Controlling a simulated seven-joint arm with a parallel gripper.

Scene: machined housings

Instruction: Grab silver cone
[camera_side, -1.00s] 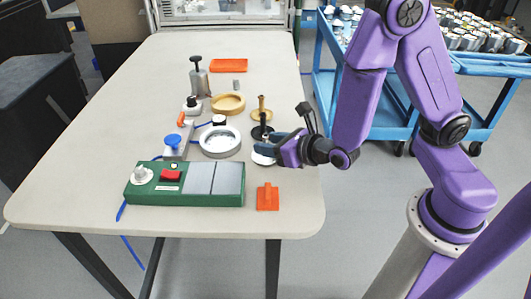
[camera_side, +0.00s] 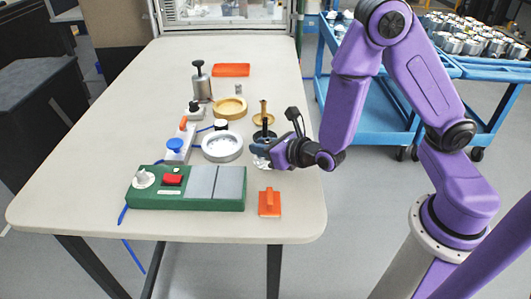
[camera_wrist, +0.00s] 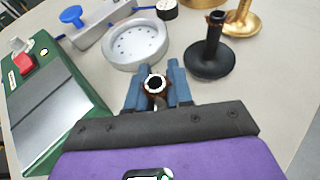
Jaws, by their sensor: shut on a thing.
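The silver cone (camera_wrist: 155,83) is between my fingers in the wrist view, where its dark-edged hollow top shows. In the side view its pale flared base (camera_side: 261,163) shows just below the fingers, at the table's right side. My gripper (camera_wrist: 154,88) is shut on the cone's upright stem. It also shows in the side view (camera_side: 262,150), reaching in from the right. The fingers and gripper body hide most of the cone, and I cannot tell whether its base touches the table.
A black cone (camera_wrist: 212,52) stands close behind, with a gold cone (camera_wrist: 241,22) beyond it. A silver ring dish (camera_side: 222,147) and gold ring (camera_side: 230,107) lie to the left. A green control box (camera_side: 187,188) and orange block (camera_side: 269,203) are nearer the front.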

